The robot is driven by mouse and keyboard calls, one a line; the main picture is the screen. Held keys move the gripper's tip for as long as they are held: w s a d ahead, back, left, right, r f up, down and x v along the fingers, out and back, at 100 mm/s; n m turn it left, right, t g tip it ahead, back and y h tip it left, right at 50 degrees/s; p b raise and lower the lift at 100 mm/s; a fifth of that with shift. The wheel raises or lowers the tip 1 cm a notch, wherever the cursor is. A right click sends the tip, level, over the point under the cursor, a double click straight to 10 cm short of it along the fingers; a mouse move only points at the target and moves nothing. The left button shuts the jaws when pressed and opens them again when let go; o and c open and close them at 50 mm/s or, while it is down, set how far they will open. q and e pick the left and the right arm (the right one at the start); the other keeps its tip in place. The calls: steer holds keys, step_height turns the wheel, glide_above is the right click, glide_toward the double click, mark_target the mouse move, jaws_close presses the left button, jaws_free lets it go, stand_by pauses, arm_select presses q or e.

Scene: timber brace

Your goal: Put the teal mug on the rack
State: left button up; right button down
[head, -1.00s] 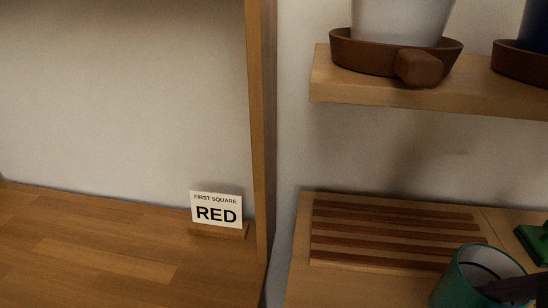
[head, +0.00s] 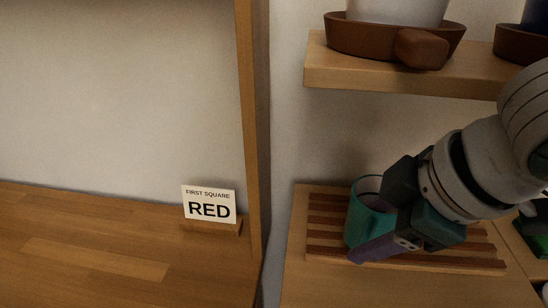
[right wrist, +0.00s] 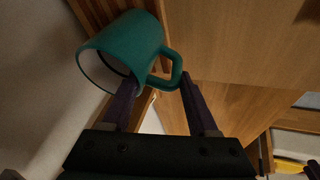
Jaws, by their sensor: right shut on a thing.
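The teal mug (head: 361,224) is in my right gripper (head: 380,240), above or on the left half of the rack (head: 325,222), a board of dark slats on the lower shelf. It looks roughly upright. I cannot tell if its base touches the slats. In the right wrist view the mug (right wrist: 150,35) shows its open rim to the left and its handle towards the fingers. My right gripper (right wrist: 158,84) has one finger at the mug's wall and the other by the handle. My left gripper is not in view.
An upper shelf (head: 400,75) with a white pot in a brown holder (head: 365,40) overhangs the rack. A wooden post (head: 250,130) stands to the left. A card reading RED (head: 209,206) stands on the left worktop. A green item (head: 530,228) is partly hidden at right.

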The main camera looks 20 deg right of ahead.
steer(key=w, duration=0.3)
steer(key=shift+a, duration=0.2)
steer(key=shift+w+f, duration=0.2)
steer(key=shift+w, duration=0.1)
steer(key=shift+s, duration=0.15)
steer(key=shift+f, duration=0.1)
steer(key=shift+c, duration=0.8)
jaws_free()
steer(key=shift+f, duration=0.1)
